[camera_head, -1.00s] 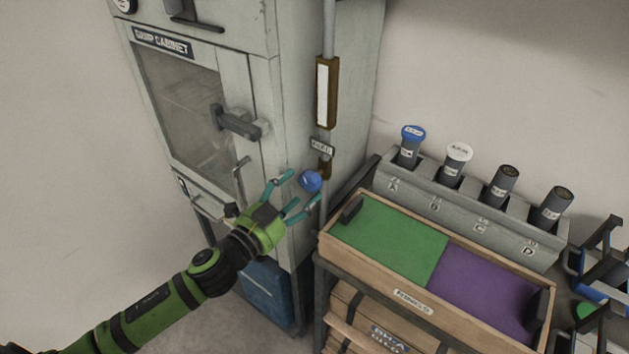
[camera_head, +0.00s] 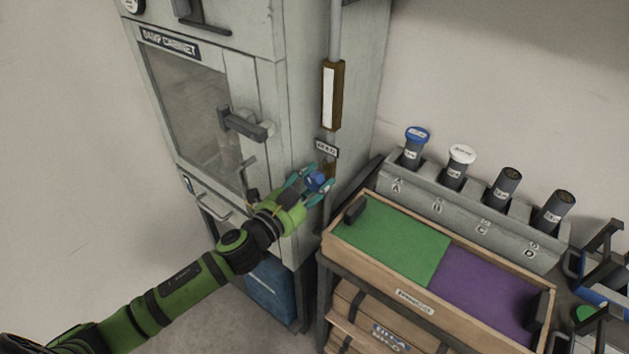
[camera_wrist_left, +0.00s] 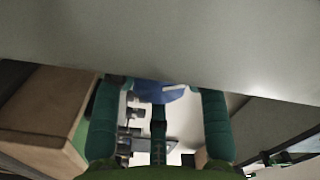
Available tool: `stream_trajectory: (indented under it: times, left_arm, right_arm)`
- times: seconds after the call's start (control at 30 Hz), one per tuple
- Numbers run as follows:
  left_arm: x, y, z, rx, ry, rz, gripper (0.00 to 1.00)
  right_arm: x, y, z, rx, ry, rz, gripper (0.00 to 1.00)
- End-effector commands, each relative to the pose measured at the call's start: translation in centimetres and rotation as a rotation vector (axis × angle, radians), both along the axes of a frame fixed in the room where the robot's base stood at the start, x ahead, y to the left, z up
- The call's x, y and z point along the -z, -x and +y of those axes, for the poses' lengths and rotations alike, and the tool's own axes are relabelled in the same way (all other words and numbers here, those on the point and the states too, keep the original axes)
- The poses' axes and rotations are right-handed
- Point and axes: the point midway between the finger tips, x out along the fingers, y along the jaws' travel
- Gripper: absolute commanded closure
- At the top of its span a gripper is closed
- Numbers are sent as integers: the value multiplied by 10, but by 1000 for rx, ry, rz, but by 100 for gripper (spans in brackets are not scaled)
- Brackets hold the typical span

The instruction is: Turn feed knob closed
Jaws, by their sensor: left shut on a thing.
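The blue feed knob (camera_head: 316,181) sits on the pipe beside the grey cabinet, below a small label plate (camera_head: 326,148). My left gripper (camera_head: 318,182) reaches in from the left and is shut on the knob, with one teal finger on each side of it. In the left wrist view the knob (camera_wrist_left: 160,93) shows as a blue shape between the two teal fingers (camera_wrist_left: 160,110), partly cut off by a pale surface above. My right gripper is not in view.
The damp cabinet (camera_head: 300,90) with its door handle (camera_head: 242,124) stands just left of the knob. A wooden tray (camera_head: 375,276) with green and purple halves stands to the right. Behind it, a grey rack (camera_head: 460,216) holds several capped tubes.

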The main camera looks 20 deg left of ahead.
Motion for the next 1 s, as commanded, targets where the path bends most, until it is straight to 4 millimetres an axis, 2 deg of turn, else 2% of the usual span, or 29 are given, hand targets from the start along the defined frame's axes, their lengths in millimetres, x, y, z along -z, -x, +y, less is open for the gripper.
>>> stream_trajectory:
  times: [0.13, 0.43, 0.8, 0.83, 0.87, 1.0]
  left_arm:
    - [-3, 0, -1, 3, -64, -27, 89]
    - [-3, 0, -2, 3, -374, -142, 89]
    - [-2, 0, -2, 4, -414, -158, 89]
    - [-2, 0, -2, 4, -414, -158, 44]
    - [-2, 0, -2, 5, -413, -157, 32]
    - [-2, 0, -2, 4, -414, -155, 32]
  right_arm:
    - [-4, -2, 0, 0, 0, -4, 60]
    - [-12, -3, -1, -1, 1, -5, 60]
    - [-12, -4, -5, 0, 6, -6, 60]
    - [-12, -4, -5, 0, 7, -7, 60]
    - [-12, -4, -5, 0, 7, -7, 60]
    - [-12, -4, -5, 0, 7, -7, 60]
